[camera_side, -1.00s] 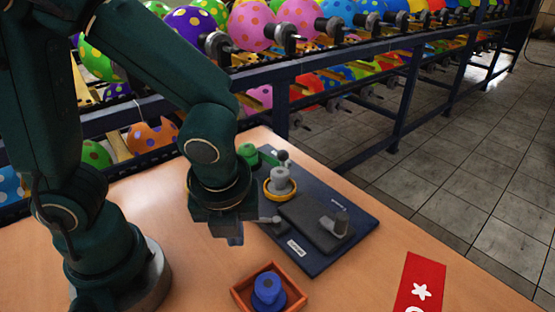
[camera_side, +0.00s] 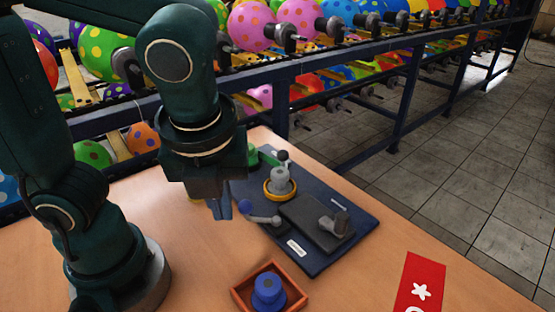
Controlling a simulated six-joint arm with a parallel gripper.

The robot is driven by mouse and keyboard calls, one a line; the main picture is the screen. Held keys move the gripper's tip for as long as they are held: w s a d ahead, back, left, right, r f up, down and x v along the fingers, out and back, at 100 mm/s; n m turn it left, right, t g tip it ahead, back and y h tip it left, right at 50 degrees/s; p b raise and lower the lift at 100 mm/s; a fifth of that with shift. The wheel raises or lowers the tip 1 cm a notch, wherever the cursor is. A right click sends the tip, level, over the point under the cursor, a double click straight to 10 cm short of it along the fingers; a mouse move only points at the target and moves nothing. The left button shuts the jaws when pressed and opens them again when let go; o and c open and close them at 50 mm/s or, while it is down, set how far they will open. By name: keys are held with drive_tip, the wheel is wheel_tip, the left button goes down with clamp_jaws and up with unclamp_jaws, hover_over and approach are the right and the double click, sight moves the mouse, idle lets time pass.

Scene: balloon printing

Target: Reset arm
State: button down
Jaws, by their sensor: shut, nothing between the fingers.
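My gripper (camera_side: 220,209) points down over the wooden table (camera_side: 190,262), left of the dark blue printing board (camera_side: 322,261). Its fingers are together with nothing between them. A green part (camera_side: 253,157) at the board's far edge is partly hidden by my gripper.
An orange-brown tray (camera_side: 242,297) holding a blue stamp-like piece (camera_side: 268,290) stands at the front. A red card with a white star (camera_side: 419,278) lies at right. Racks of coloured balloons (camera_side: 250,27) line the back. The table's front left is clear.

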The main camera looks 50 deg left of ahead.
drive_tip(key=a+n+t, duration=0.1)
drive_tip(key=n, duration=0.7)
drive_tip(key=a+r+n+t+h, duration=0.1)
drive_tip(key=a+n, duration=0.1)
drive_tip(key=n, duration=0.6)
drive_tip(key=a+n+t+h, duration=0.1)
drive_tip(key=a+n+t, duration=0.1)
drive_tip(key=n, duration=0.7)
drive_tip(key=shift+w+a+r, duration=0.2)
drive_tip(key=shift+w, duration=0.05)
